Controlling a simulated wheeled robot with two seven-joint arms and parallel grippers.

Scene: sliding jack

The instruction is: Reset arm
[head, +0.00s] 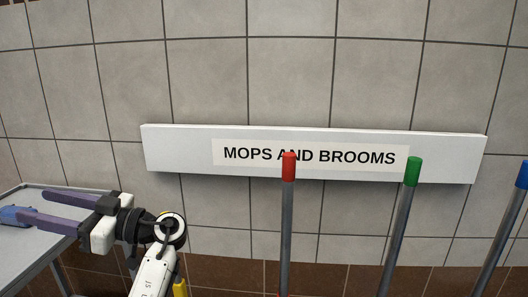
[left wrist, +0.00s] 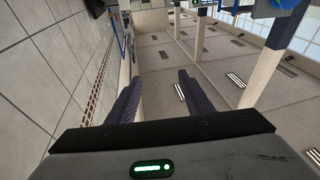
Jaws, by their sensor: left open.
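My left gripper (head: 33,206) is at the lower left of the head view, its dark purple fingers pointing left and spread apart. It shows in front of a grey table or cart top, and I cannot tell its height above it. In the left wrist view the same two fingers (left wrist: 159,76) are apart, with nothing between them but the distant floor. My white arm link with a black wrist joint shows behind the gripper in the head view. My right gripper is not in view.
A grey cart top (head: 40,255) is at the left, with a blue object (head: 14,216) near the fingertips. A white "MOPS AND BROOMS" rail (head: 450,158) is on the tiled wall. Poles with red (head: 289,166), green (head: 413,171) and blue (head: 522,174) tops stand before it.

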